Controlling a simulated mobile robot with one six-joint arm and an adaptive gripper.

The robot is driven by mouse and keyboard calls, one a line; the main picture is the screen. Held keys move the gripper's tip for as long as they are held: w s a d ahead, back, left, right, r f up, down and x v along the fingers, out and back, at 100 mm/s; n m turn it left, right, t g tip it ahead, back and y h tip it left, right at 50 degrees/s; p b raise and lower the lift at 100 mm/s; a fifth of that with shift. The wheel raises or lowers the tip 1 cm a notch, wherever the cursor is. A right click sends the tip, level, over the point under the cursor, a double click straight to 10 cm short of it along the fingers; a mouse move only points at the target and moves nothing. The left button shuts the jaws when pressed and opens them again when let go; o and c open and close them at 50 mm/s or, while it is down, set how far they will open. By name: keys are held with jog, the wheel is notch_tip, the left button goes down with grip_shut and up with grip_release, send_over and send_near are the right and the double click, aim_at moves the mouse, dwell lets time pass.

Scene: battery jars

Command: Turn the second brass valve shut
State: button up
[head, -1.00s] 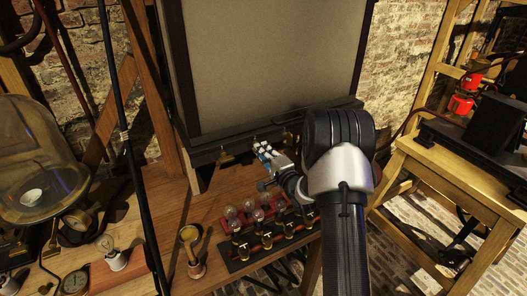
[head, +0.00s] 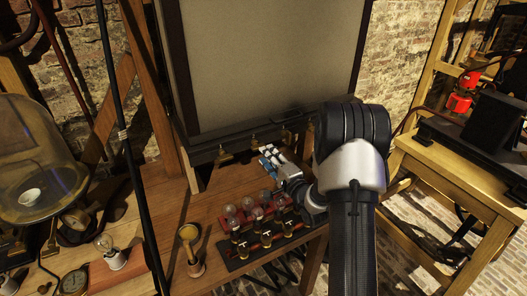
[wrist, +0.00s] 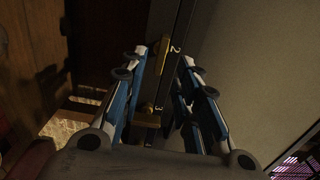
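In the wrist view, a brass valve handle (wrist: 163,55) sits beside the white number 2 on a dark rail (wrist: 182,22). The handle runs roughly along the rail. A second brass piece (wrist: 148,107) is lower down, near the number 3. My gripper (wrist: 164,60) is open, its blue and white fingers on either side of the handle by number 2; I cannot tell whether they touch it. In the head view, my gripper (head: 269,157) is at the rail below the large grey panel (head: 270,60). A brass valve (head: 224,153) shows to its left, and another (head: 254,142) is just behind it.
Small glass bulbs in a red holder (head: 247,209) and a row of dark, brass-topped pieces (head: 263,240) stand on the wooden bench (head: 215,185) in front of my gripper. A glass dome (head: 40,160) is further left.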

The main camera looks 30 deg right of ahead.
jog(key=s, duration=0.7)
jog(key=shift+d, duration=0.15)
